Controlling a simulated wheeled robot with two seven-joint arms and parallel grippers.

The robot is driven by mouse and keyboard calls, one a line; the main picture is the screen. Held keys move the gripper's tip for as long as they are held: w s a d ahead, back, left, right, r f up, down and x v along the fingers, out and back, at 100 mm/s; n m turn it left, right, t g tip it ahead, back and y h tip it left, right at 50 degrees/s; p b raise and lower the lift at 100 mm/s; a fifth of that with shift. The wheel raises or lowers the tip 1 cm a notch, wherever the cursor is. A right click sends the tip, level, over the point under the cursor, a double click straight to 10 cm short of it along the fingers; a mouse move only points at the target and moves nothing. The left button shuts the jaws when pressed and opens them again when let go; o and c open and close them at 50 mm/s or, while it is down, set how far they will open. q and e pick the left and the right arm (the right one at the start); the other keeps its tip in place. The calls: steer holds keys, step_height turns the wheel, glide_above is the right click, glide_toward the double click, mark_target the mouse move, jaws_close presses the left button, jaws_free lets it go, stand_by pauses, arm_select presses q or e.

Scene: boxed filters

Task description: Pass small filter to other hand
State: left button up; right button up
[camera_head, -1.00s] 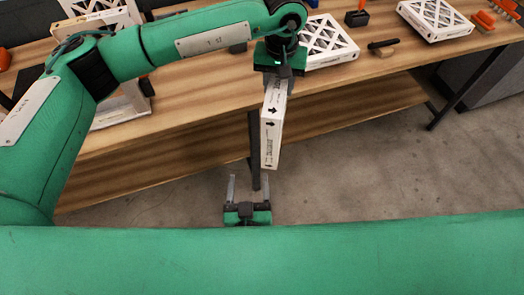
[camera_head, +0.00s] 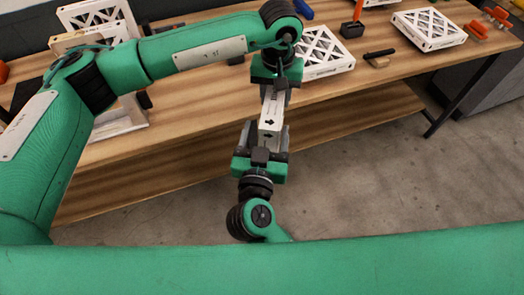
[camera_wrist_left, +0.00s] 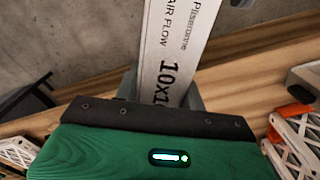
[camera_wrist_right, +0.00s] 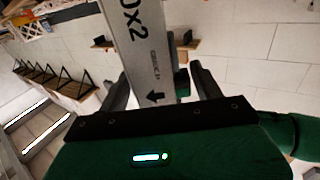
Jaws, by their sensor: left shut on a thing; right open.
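The small filter (camera_head: 271,110) is a thin white box with black arrows and print, held upright on edge off the front of the table. My left gripper (camera_head: 271,88) is shut on its upper end; the printed edge fills the middle of the left wrist view (camera_wrist_left: 175,50). My right gripper (camera_head: 264,134) is below, with its fingers spread on either side of the filter's lower end. In the right wrist view the filter (camera_wrist_right: 148,50) lies between the open fingers, with a gap on the right side. The filter's lower tip is partly hidden by the right gripper.
The wooden table (camera_head: 215,105) has a lower shelf (camera_head: 340,120). On it lie a white-framed filter (camera_head: 325,55), another filter (camera_head: 430,30) at the right, a black-handled brush (camera_head: 379,54) and orange clamps (camera_head: 490,22). Filters stand at the left (camera_head: 95,18). Floor in front is clear.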

steer(key=shift+w+d, duration=0.2)
steer(key=shift+w, duration=0.85)
steer(key=shift+w+d, duration=0.2)
steer(key=shift+w, duration=0.8)
steer(key=shift+c, duration=0.3)
steer(key=c, duration=1)
arm_select(q)
steer(key=o, duration=1.4)
arm_select(e)
steer(key=shift+s, duration=0.1)
steer(key=shift+c, duration=0.2)
arm_select(q)
steer(key=shift+r, duration=0.1)
